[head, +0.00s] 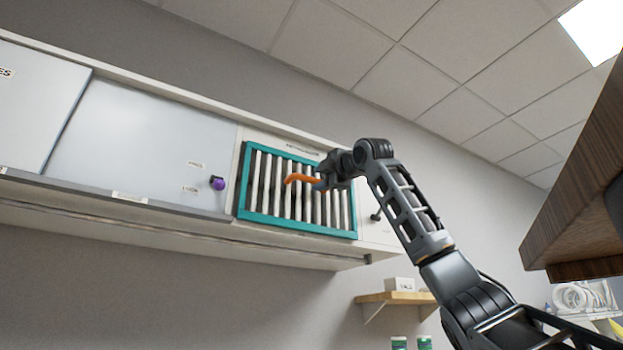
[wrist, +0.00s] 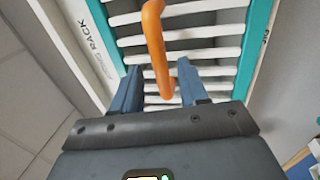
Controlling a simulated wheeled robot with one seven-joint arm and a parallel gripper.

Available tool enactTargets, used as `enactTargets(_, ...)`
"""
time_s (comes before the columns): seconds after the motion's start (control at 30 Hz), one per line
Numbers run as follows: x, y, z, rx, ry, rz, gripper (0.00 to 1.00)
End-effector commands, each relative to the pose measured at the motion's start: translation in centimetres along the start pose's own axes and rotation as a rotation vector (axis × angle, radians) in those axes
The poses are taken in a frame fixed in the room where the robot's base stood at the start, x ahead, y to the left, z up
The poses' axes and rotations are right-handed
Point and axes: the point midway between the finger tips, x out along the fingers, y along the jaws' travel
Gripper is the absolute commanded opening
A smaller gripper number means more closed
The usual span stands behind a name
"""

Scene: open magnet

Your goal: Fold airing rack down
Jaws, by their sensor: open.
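The airing rack (head: 246,212) is a teal frame with several white slats, folded up flat against the white wall cabinet. It also shows in the wrist view (wrist: 258,50), beside a label reading "RACK". An orange handle (head: 297,178) stands out from the slats; in the wrist view the handle (wrist: 155,45) runs down between my fingers. My gripper (wrist: 160,85) is open, its two blue fingers on either side of the handle's lower end. I cannot tell whether either finger touches it. In the head view my gripper (head: 322,182) is at the handle's right, partly hidden by my wrist.
A purple knob (head: 217,183) is on the sliding panel left of the rack, and a dark knob (head: 376,216) is to its right. A wooden shelf (head: 395,297) with a white box is below. A brown wooden cabinet (head: 580,200) juts in at right. Space below the rack looks clear.

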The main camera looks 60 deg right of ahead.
Motion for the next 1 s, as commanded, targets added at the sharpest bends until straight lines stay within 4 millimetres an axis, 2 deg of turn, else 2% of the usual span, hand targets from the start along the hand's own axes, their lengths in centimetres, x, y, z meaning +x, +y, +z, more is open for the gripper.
enactTargets(0.1,2.0,0.3,0.0,0.001,0.000,-0.001,0.43)
enactTargets(0.3,4.0,0.1,-0.1,0.000,0.000,0.000,0.43)
enactTargets(0.67,4.4,0.0,0.0,0.000,0.000,0.001,0.42)
enactTargets(1.0,4.4,0.0,0.0,0.000,0.000,0.001,0.10)
